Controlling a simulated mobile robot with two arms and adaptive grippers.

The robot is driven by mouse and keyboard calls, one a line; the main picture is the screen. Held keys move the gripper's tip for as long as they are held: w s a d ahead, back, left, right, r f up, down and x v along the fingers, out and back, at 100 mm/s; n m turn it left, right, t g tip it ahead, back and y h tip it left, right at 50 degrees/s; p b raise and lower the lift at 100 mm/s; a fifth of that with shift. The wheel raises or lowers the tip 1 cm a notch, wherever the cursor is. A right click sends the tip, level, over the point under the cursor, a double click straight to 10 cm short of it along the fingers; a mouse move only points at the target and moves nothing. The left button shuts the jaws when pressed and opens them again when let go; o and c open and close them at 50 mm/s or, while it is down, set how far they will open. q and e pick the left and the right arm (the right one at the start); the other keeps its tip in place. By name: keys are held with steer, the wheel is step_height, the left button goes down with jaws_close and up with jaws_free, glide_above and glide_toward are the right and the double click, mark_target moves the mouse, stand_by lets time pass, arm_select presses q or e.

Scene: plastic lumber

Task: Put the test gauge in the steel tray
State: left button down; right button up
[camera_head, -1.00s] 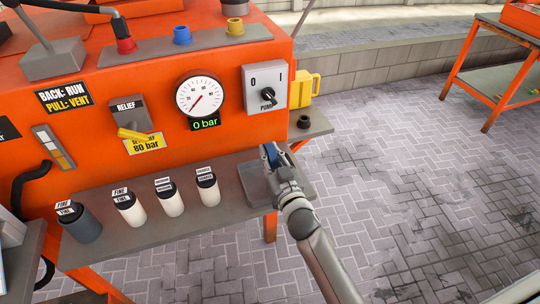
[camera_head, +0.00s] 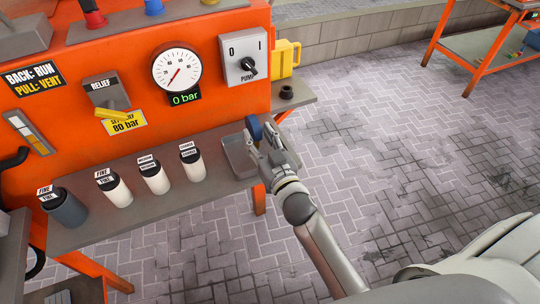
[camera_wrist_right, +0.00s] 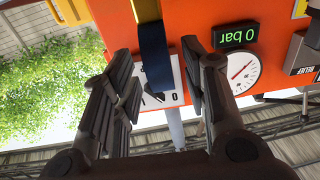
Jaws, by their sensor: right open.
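The test gauge shows as a blue, edge-on disc (camera_head: 254,127) at the fingertips of my right gripper (camera_head: 262,138). In the right wrist view the blue gauge body (camera_wrist_right: 154,52) and its grey stem (camera_wrist_right: 175,128) appear between the spread fingers (camera_wrist_right: 160,88). The fingers are open, and I cannot tell whether either touches it. The steel tray (camera_head: 236,160) is a shallow grey tray at the right end of the bench shelf. The gauge appears at the tray's upper right; its height over the tray is unclear. My left gripper is not in view.
Several labelled bottles (camera_head: 157,178) stand on the shelf left of the tray. The orange panel behind carries a dial (camera_head: 177,70), a pump switch (camera_head: 243,60) and a yellow relief lever (camera_head: 111,114). A dark ring-shaped part (camera_head: 286,92) sits behind the gripper. Paved floor is open at right.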

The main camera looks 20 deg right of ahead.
steer(key=s, duration=0.7)
steer(key=shift+s+d+b, duration=0.15)
steer(key=shift+s+b, duration=0.15)
steer(key=shift+b, duration=0.1)
steer(key=shift+f, duration=0.1)
steer(key=s+d+f+m+g+h, duration=0.15)
steer(key=s+d+f+g, duration=0.25)
steer(key=s+f+g, duration=0.4)
steer(key=s+a+f+n+g, duration=0.1)
steer(key=s+f+g, duration=0.1)
steer(key=s, duration=0.3)
steer(key=s+f+n+g+y, duration=0.1)
steer(key=s+g, duration=0.2)
steer(key=s, duration=0.1)
steer(key=s+a+f+n+g, duration=0.1)
steer(key=s+f+g, duration=0.1)
steer(key=s, duration=0.3)
step_height(320, 180, down, 25)
steer(key=s+g, duration=0.1)
steer(key=s, duration=0.1)
steer(key=s+d+f+g, duration=0.1)
steer(key=s+d+f, duration=0.2)
steer(key=s+f, duration=1.2)
steer(key=shift+s+f, duration=0.4)
steer(key=shift+f, duration=0.35)
